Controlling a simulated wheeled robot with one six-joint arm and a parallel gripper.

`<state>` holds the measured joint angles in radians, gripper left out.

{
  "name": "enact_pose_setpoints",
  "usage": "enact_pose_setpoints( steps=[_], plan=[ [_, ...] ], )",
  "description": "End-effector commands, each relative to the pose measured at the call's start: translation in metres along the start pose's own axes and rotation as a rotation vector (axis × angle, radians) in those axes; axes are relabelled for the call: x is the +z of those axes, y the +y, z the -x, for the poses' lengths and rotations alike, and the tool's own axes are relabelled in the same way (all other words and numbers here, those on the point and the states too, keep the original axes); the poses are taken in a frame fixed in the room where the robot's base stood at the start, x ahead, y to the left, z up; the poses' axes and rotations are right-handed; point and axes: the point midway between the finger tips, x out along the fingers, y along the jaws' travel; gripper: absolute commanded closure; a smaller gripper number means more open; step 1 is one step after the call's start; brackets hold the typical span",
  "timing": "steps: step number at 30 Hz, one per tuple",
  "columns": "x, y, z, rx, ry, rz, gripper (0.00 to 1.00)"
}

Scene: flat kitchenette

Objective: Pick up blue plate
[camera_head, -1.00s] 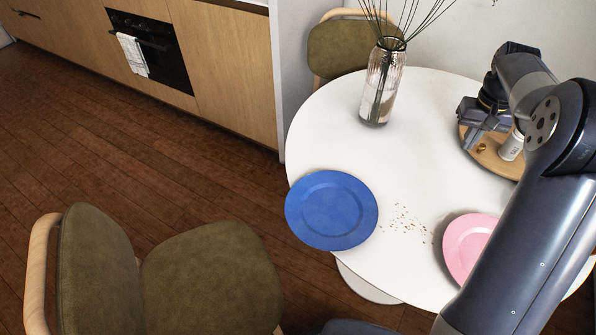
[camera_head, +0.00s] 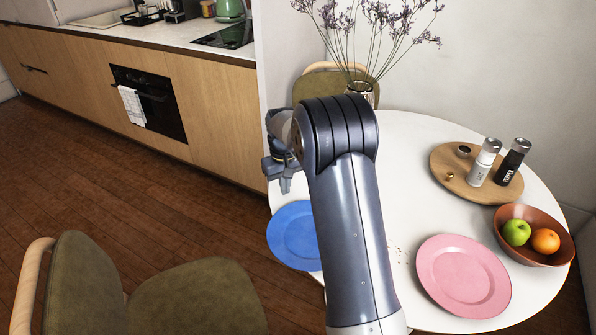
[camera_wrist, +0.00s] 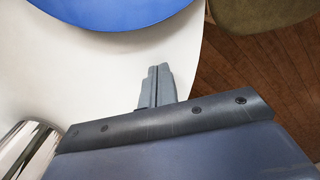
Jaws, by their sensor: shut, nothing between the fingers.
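The blue plate (camera_head: 293,236) lies flat on the round white table (camera_head: 398,135) at its left edge in the head view. My arm hides its right part. My gripper (camera_head: 287,187) is above the table's left edge, behind the plate as seen from the head camera, and apart from it. In the wrist view my gripper (camera_wrist: 157,87) has its fingers together with nothing between them. The blue plate (camera_wrist: 110,12) shows there at the top edge, past the fingertips and partly cut off.
A pink plate (camera_head: 463,276), a bowl of fruit (camera_head: 540,222) and a wooden board (camera_head: 459,188) with two shakers stand on the table's right. A flower vase stands behind my arm; its glass (camera_wrist: 30,150) shows at the wrist view's lower left. A green chair (camera_head: 195,295) stands in front.

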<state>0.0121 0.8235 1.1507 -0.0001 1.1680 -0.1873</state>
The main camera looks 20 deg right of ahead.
Motion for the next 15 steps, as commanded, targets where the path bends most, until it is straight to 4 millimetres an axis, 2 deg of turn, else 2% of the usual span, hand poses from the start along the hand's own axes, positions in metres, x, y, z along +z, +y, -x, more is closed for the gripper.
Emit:
enact_pose_setpoints(
  steps=[1, 2, 9, 15],
  plan=[
    [0.001, 0.0, -0.013, -0.001, -0.003, 0.0, 1.0],
    [0.006, 0.0, -0.007, 0.0, 0.001, -0.001, 1.0],
    [0.032, 0.0, -0.007, 0.0, 0.0, 0.0, 1.0],
    [0.04, 0.0, -0.007, 0.0, 0.001, 0.0, 1.0]
  ],
)
